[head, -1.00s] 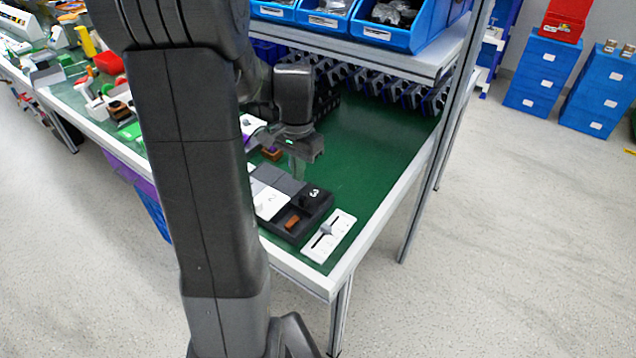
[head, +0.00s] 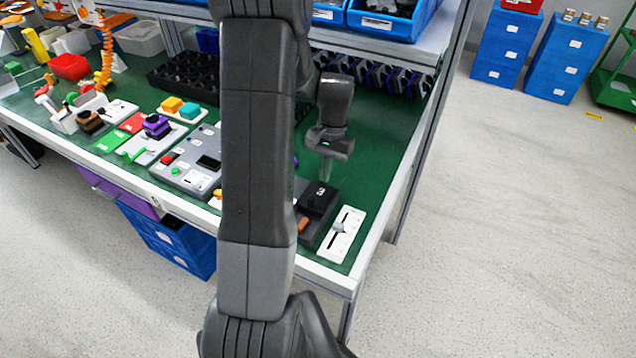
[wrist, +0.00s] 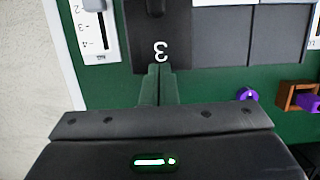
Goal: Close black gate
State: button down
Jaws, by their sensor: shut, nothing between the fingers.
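The black gate (head: 318,197), marked with a white 3, is on the dark box at the bench's front right corner. It sits at the back of its slot, and an orange-brown block (head: 304,225) shows in the uncovered compartment in front of it. My gripper (head: 326,178) is shut and empty, pointing down just behind the gate. In the wrist view, my fingertips (wrist: 160,68) are together at the back edge of the black gate (wrist: 178,45), by the 3. I cannot tell whether they touch it. My arm hides the box's left part in the head view.
A white slider panel (head: 342,236) lies right of the box, near the bench edge. Grey gates (wrist: 220,35) adjoin the black one. Green bench top (head: 375,150) is clear to the right.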

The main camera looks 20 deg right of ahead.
aim_at(318, 197)
jog(key=shift+s+a+f+p, duration=0.2)
jog(key=shift+s+a+f, duration=0.05)
jog(key=shift+s+a, duration=0.5)
jog(key=shift+s+a+f+p, duration=0.15)
jog(key=shift+s+a+f, duration=0.1)
jog(key=shift+s+a, duration=0.5)
jog(key=shift+w+a, duration=0.1)
jog(key=shift+w, duration=0.05)
jog(key=s+a, duration=0.2)
jog(key=a, duration=0.1)
jog(key=s+a+b, duration=0.1)
jog(key=s+a, duration=0.2)
jog(key=shift+s+a, duration=0.25)
jog(key=shift+s, duration=0.1)
